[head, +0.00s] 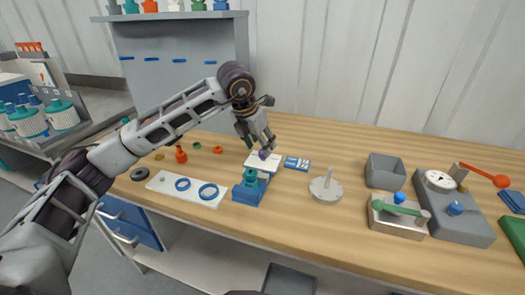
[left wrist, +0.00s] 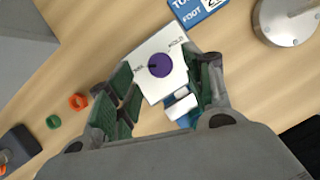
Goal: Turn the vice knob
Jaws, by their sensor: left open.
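A purple knob (left wrist: 160,65) sits on a white plate (left wrist: 143,52) with small dark lettering in the left wrist view. In the head view the knob (head: 264,154) shows as a small purple spot under my left gripper (head: 262,146). In the left wrist view the open fingers of my left gripper (left wrist: 163,76) stand on either side of the plate, with the knob between them. I cannot tell whether they touch anything. A blue block (head: 247,193) with a teal top stands just in front of the plate. My right gripper is out of view.
A blue-and-white card (head: 297,163) lies right of the plate, near a round metal disc with a post (head: 326,187). A white strip with blue rings (head: 165,183) lies left. A grey box (head: 384,170) and lever devices (head: 400,216) stand farther right.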

